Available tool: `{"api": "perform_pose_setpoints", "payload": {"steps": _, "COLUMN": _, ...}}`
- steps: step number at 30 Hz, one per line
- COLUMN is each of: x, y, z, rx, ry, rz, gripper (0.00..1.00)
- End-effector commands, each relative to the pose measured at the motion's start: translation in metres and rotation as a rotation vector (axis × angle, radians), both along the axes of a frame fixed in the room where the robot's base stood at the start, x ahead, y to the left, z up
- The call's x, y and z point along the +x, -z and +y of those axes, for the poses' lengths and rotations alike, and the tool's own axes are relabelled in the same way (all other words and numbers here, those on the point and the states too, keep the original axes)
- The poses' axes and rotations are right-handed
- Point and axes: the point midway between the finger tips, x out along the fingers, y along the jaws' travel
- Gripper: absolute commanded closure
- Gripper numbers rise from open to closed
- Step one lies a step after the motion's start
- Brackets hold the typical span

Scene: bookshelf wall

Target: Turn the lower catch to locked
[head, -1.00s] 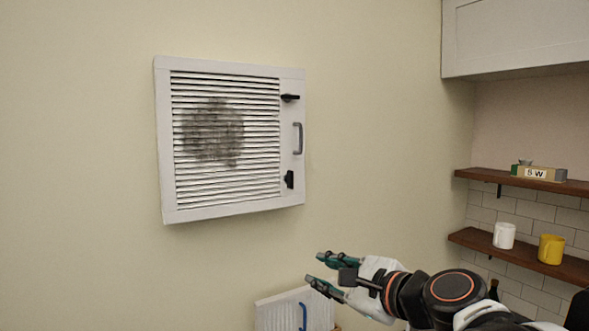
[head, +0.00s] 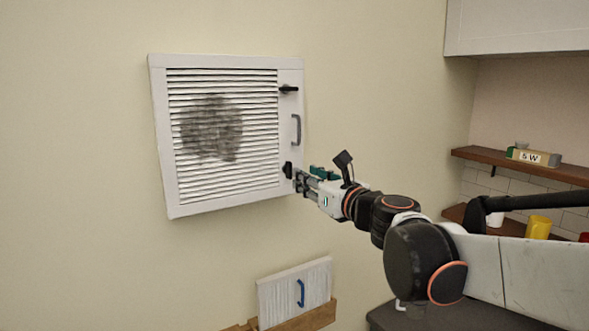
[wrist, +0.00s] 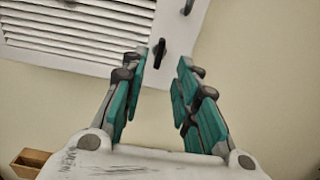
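The lower catch (head: 288,170) is a small black lever on the right frame strip of the white slatted wall panel (head: 160,140). It points roughly up and down. It also shows in the wrist view (wrist: 160,48), between and just beyond my fingertips. My gripper (head: 301,178) is just right of the catch in the head view; it is open with teal finger pads, also seen in the wrist view (wrist: 164,58). No contact with the catch is clear. The upper catch (head: 289,89) is black and lies sideways.
A grey handle (head: 296,130) sticks out between the two catches, above my gripper. The slats carry a dark dusty patch (head: 212,128). Below, a small white panel with a blue handle (head: 301,293) leans at the wall. Shelves (head: 520,164) with mugs are at right.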

Motion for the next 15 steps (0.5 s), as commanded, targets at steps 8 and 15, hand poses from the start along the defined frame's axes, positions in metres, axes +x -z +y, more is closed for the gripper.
{"api": "perform_pose_setpoints", "payload": {"steps": 8, "x": 0.04, "y": -0.001, "z": 0.023, "rx": -0.001, "ry": -0.001, "rz": -0.001, "gripper": 0.72}}
{"api": "perform_pose_setpoints", "payload": {"steps": 15, "x": 0.062, "y": -0.001, "z": 0.037, "rx": -0.001, "ry": 0.0, "rz": -0.001, "gripper": 0.72}}
